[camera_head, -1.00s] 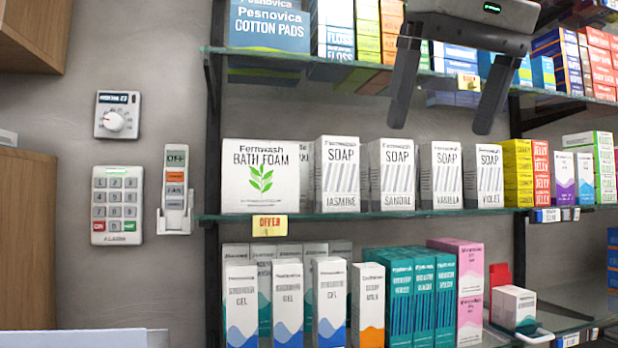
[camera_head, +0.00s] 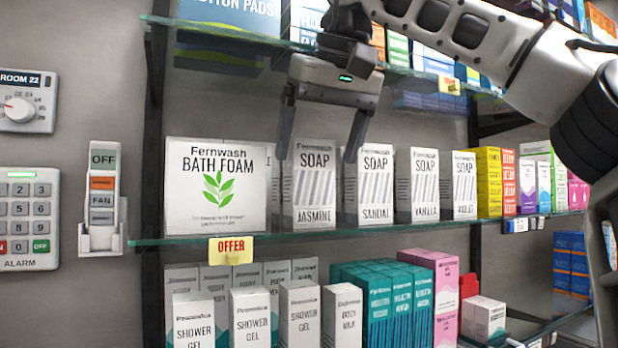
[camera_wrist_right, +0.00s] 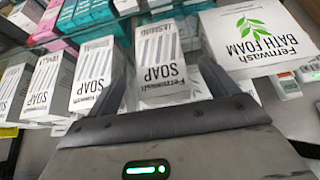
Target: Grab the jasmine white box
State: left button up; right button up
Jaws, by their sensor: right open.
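The jasmine white box (camera_head: 313,203) is an upright Fernwash soap box with grey slanted stripes. It stands on the glass shelf (camera_head: 380,228), between the wide bath foam box and the sandal soap box (camera_head: 376,200). My right gripper (camera_head: 317,155) is open, its fingers hanging down on either side of the jasmine box's upper part in the head view. In the right wrist view the jasmine box (camera_wrist_right: 163,72) shows upside down between the two open fingers (camera_wrist_right: 165,78). I cannot tell whether the fingers touch it. My left gripper is not in view.
The white bath foam box (camera_head: 217,205) is close on the left. Vanilla (camera_head: 424,200) and violet (camera_head: 464,195) soaps stand further right. A glass shelf (camera_head: 235,35) with boxes runs above. Shower gel boxes (camera_head: 250,318) stand below. A yellow offer tag (camera_head: 230,250) hangs on the shelf edge.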

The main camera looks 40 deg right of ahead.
aim_at(309, 174)
jog(key=shift+w+d, duration=0.1)
jog(key=shift+w, duration=0.25)
jog(key=x, duration=0.5)
jog(key=shift+w+d+f, duration=0.1)
jog(key=shift+w+d, duration=0.05)
jog(key=shift+w, duration=0.15)
jog(key=shift+c, duration=0.4)
jog(key=c, duration=1)
